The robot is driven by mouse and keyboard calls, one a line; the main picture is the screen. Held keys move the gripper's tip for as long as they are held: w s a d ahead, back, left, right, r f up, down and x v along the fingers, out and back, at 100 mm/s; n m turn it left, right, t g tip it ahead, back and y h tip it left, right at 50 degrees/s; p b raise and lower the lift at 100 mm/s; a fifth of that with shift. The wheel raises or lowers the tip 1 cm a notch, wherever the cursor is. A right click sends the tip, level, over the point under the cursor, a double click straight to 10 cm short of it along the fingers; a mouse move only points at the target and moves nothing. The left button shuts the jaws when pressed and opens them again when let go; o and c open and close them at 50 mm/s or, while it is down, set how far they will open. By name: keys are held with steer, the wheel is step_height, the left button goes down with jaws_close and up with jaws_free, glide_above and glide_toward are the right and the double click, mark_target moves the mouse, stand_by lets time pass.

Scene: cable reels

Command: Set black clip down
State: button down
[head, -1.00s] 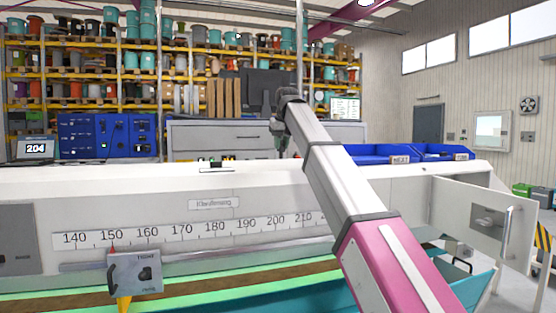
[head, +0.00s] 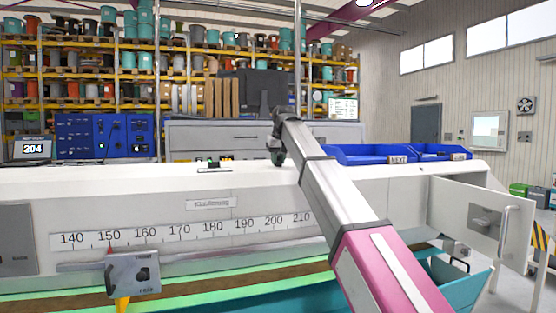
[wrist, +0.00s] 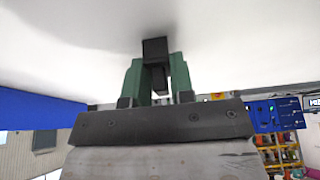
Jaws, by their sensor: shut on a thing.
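The black clip (wrist: 155,48) is a small dark block between the green fingertips of my gripper (wrist: 157,72) in the wrist view. My gripper is shut on it. The clip's far end shows against the white machine top (wrist: 230,40); I cannot tell whether it touches. In the head view my gripper (head: 277,157) is low over the white top (head: 120,180), left of the blue bins. The clip cannot be made out there.
A blue bin (head: 372,154) and a smaller blue bin (head: 440,152) stand right of my gripper. A small dark device with lit digits (head: 214,165) sits to its left. A dark monitor (head: 258,90) stands behind. White top between device and gripper is clear.

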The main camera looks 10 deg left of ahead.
steer(key=c, duration=1)
jaws_free()
steer(key=v, duration=1.2)
steer(key=shift+d, duration=0.1)
